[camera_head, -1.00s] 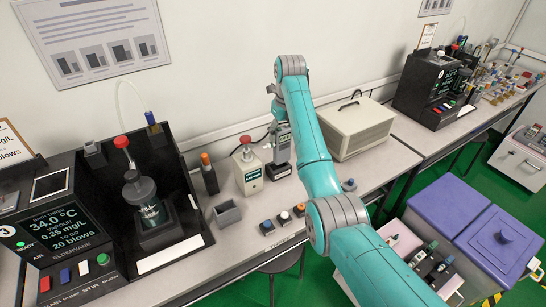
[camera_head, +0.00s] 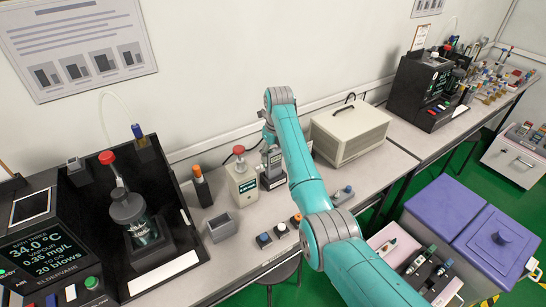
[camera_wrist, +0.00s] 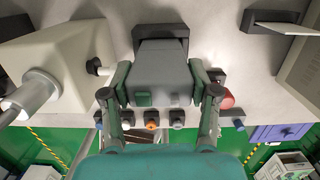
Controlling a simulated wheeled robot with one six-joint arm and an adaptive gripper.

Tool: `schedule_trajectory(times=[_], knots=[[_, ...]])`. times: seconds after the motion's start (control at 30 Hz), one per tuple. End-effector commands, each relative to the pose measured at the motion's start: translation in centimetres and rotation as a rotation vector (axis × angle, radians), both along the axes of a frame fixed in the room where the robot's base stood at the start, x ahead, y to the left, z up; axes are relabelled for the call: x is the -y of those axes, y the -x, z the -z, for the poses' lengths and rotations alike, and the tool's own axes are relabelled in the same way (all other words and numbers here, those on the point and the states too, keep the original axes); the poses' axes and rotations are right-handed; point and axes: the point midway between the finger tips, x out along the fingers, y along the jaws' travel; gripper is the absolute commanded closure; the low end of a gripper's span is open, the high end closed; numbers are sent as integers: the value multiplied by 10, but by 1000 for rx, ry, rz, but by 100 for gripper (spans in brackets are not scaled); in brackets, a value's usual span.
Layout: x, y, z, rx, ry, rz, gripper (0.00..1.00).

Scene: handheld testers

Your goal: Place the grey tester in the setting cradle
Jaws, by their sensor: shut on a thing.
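My gripper (camera_wrist: 161,92) is shut on the grey tester (camera_wrist: 160,72), with one finger on each side of its body. In the head view the tester (camera_head: 271,158) hangs upright under my gripper, beside the cream box with the red knob. A dark base, apparently the setting cradle (camera_head: 274,183), shows directly below the tester. In the wrist view a dark block (camera_wrist: 160,28) shows just beyond the tester's far end. I cannot tell whether the tester touches the cradle or sits in it.
The cream red-knobbed box (camera_head: 241,181) stands close on the left. A large beige case (camera_head: 350,128) stands to the right. A small grey open bin (camera_head: 221,227) and several coloured buttons (camera_head: 281,229) are in front. The black bath station (camera_head: 140,250) is far left.

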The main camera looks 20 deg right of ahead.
Motion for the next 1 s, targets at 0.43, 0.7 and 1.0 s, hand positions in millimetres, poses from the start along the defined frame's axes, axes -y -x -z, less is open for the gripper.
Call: schedule_trajectory(times=[0.43, 0.7, 1.0], knots=[[0, 0, 14, 1, 0, 0, 89], [0, 0, 15, 1, 0, 0, 15], [0, 0, 8, 2, 0, 0, 15]])
